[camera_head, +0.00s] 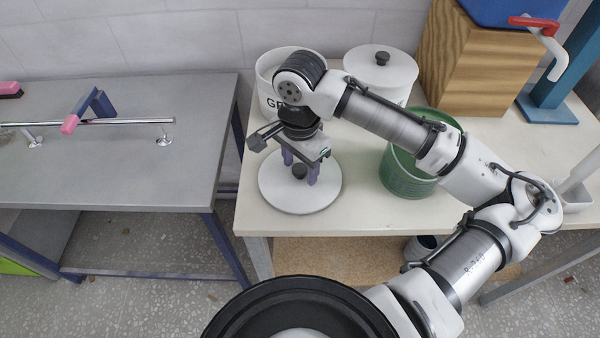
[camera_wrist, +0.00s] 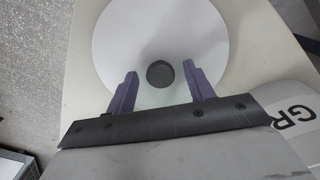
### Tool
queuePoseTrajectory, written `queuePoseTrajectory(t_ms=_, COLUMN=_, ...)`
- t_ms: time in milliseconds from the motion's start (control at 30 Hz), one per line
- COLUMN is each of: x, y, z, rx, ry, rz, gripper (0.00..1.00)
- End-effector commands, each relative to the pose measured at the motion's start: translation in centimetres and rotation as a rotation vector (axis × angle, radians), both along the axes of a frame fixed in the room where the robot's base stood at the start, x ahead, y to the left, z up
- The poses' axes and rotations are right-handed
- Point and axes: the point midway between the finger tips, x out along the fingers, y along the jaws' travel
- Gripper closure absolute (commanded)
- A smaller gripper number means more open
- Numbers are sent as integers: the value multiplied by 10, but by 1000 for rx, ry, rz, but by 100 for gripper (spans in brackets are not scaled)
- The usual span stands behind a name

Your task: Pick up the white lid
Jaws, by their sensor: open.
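The white lid (camera_head: 300,200) is a flat round disc with a dark grey knob (camera_head: 299,171) in its middle. It lies on the cream table near its front left corner. In the wrist view the lid (camera_wrist: 120,40) fills the upper middle, with the knob (camera_wrist: 160,73) at its centre. My gripper (camera_head: 300,178) points down over the lid. Its two purple fingers stand apart on either side of the knob, with gaps between them and it. In the wrist view my gripper (camera_wrist: 163,80) is open and holds nothing.
A white pot marked with letters (camera_head: 265,88) stands behind the lid. A lidded white canister (camera_head: 390,75) and a green pot (camera_head: 400,178) stand to the right. A wooden box (camera_head: 465,60) is at the back right. A grey table (camera_head: 120,170) stands left, across a gap.

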Motion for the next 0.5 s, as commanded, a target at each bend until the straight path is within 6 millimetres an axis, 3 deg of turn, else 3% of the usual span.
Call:
queuePoseTrajectory(t_ms=267, x=0, y=0, z=-6, rx=0, ry=-1, rz=1, gripper=47)
queuePoseTrajectory(t_ms=500, x=0, y=0, z=-5, rx=-1, ry=-2, rz=1, gripper=76)
